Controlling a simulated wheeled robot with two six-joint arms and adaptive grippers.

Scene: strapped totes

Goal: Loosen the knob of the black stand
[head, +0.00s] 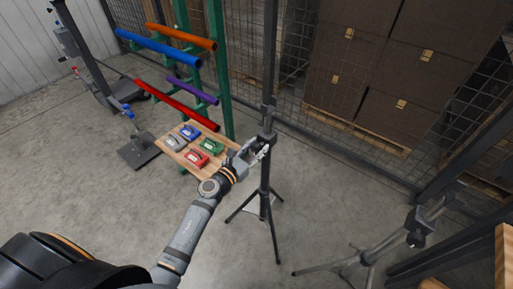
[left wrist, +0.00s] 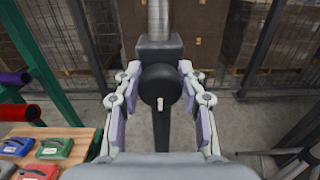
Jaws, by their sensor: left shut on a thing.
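The black stand (head: 264,190) is an upright tripod with a tall pole in the middle of the head view. In the head view the fingers largely hide the knob. My right gripper is not in view.
A wooden board (head: 163,149) with red, green, blue and grey strap pieces lies left of the stand. A green rack (head: 220,70) holds coloured tubes behind it. A grey tripod (head: 360,258) stands at right. Mesh fencing and brown boxes (head: 335,55) are behind.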

